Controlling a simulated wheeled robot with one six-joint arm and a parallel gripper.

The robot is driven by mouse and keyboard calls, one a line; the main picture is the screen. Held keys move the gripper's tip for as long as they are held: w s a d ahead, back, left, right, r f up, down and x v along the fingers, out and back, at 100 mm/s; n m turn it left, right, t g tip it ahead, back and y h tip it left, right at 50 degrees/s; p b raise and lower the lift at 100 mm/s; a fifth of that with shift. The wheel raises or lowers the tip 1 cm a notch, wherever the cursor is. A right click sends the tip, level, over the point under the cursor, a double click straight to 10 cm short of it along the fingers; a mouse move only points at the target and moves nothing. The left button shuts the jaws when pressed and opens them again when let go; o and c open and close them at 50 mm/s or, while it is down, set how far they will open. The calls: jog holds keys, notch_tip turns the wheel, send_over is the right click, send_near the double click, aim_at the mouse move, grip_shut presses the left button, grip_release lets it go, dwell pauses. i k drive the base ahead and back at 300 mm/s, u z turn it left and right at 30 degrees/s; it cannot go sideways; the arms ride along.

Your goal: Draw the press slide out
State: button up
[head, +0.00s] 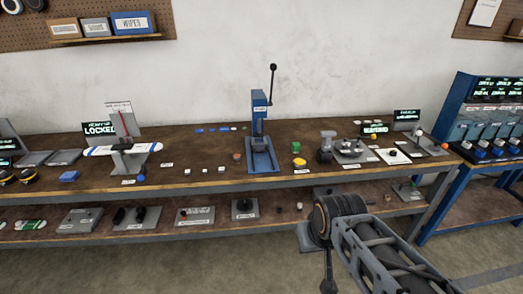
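The blue press (259,115) stands upright at the middle of the bench, near the back wall. Its long black lever (271,84) points up and ends in a dark knob. The press slide (262,160) appears as a dark, low part at the foot of the column, over the blue base (264,170); how far in it sits is hard to tell at this size. My arm enters from the lower right, with its dark joint in front of the lower shelf, apart from the press. No gripper fingers can be made out.
Small blocks and buttons lie on the bench (210,178) on both sides of the press. A white winged model (122,150) stands left; a grey device (350,150) stands right. A lower shelf (150,228) holds several plates. A blue rack (490,110) stands far right.

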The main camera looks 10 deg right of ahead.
aim_at(263, 148)
jog(key=u, duration=0.2)
jog(key=i, duration=1.4)
jog(key=u, duration=0.65)
